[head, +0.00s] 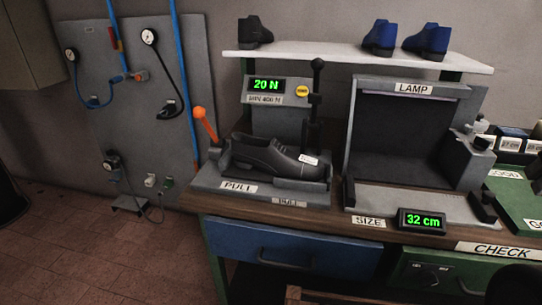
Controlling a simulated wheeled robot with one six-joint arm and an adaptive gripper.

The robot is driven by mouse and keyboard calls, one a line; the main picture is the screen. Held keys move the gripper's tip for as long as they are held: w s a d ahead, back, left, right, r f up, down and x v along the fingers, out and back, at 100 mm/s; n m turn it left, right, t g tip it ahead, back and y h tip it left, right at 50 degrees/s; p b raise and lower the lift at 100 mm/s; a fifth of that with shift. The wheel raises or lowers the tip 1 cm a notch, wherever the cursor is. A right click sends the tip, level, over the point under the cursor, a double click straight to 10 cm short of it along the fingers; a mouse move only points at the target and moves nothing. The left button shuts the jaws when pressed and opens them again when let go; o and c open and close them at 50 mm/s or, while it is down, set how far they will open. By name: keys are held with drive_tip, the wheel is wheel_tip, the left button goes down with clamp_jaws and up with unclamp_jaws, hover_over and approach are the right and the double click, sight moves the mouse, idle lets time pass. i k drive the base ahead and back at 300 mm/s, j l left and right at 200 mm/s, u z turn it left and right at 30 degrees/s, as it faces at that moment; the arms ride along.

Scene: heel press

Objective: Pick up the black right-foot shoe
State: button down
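A black low shoe (268,155) lies in the press fixture (205,183) on the bench, with a small white label on its side near the right end. Another black shoe (254,33) stands on the white shelf (300,52) at the upper left. I cannot tell from this view which of them is the right-foot one. My gripper does not show in this view.
Blue shoes (379,38) stand on the shelf's right part. The press has an orange-knobbed lever (205,124), a black-knobbed lever (317,66) and a display (266,85) reading 20 N. An empty lamp box (400,135) and a 32 cm display (421,221) are to the right.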

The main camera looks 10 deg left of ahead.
sight(269, 155)
drive_tip(key=j, duration=0.85)
drive_tip(key=i+j, duration=0.1)
drive_tip(key=j, duration=0.8)
drive_tip(key=i+z, duration=0.05)
